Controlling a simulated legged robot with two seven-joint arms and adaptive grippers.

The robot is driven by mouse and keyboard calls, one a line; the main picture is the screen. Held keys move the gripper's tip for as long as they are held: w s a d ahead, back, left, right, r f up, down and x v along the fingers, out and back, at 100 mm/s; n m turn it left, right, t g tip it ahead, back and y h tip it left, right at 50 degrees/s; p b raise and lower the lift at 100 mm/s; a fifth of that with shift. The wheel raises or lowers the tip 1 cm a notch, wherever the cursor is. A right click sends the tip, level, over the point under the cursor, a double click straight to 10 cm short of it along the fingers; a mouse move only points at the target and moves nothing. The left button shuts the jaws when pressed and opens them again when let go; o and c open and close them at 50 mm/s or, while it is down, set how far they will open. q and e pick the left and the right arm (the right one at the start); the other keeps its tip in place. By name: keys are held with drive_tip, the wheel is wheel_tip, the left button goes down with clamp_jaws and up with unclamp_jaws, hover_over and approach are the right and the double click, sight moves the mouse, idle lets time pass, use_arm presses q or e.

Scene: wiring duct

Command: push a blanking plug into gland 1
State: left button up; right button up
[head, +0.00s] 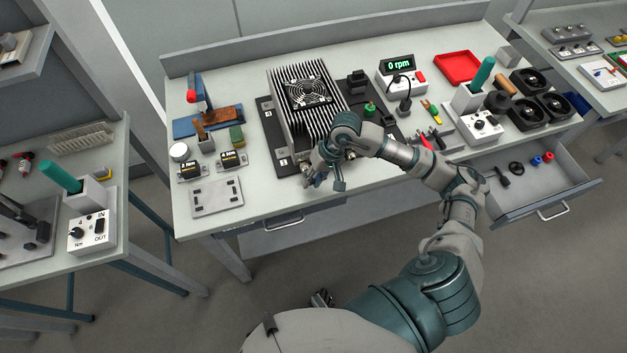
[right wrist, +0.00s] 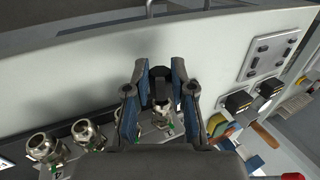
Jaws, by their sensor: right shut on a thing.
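My right gripper (head: 318,180) is at the front edge of the finned housing (head: 283,112) in the head view. In the right wrist view its blue-padded fingers (right wrist: 160,103) are shut on a black blanking plug (right wrist: 160,85). A metal gland (right wrist: 163,116) shows between the fingers, in line with the plug. I cannot tell whether they touch or how deep the plug sits. Other glands (right wrist: 45,148) stand in the same row to the left, one (right wrist: 86,134) close beside the fingers. A small dark part (head: 322,298) low in the head view seems to be my left gripper, mostly hidden.
A grey plate with slots (head: 217,197) and two small meters (head: 231,160) lie left of the housing. A green-handled tool stands in a holder (head: 467,97) at the right. An open drawer (head: 540,182) juts out at the front right. The bench front strip is partly clear.

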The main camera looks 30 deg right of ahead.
drive_tip(key=o, duration=0.9)
drive_tip(key=shift+w, duration=0.1)
drive_tip(key=v, duration=1.2)
drive_tip(key=shift+w+f, duration=0.1)
